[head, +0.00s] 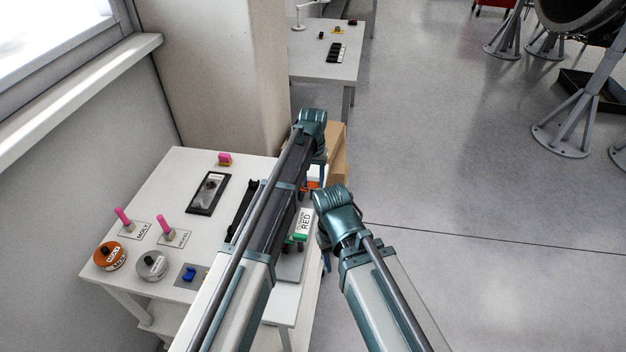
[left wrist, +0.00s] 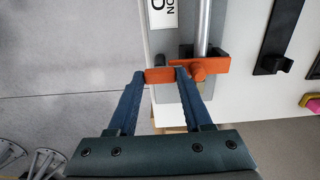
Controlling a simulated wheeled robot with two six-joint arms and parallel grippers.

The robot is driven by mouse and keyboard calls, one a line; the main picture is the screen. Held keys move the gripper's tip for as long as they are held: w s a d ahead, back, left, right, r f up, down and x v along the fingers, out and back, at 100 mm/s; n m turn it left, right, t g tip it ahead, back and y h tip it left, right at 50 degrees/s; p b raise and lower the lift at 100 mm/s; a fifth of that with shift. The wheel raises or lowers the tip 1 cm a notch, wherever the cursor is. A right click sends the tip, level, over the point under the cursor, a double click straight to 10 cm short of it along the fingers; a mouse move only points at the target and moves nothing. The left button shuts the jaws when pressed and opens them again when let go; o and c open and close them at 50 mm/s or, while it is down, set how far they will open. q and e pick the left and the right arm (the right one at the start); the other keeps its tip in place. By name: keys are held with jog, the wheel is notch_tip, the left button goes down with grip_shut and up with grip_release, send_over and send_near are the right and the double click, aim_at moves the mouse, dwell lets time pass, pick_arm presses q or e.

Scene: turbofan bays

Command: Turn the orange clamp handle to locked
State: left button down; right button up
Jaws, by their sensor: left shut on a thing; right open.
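The orange clamp handle (left wrist: 158,75) is a short flat bar in the left wrist view, beside an orange block with a round knob (left wrist: 208,66) on a grey rod. My left gripper (left wrist: 160,73) has one finger on each side of the bar and is shut on it. In the head view a bit of the orange clamp (head: 312,185) shows below my left gripper (head: 318,172), mostly hidden by my left arm. My right gripper (head: 326,260) is open and empty at the table's right edge, partly hidden by its wrist.
A cardboard box (head: 337,150) stands behind my left gripper.

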pick_arm(q)
jog(key=shift+c, duration=1.6)
grip_release()
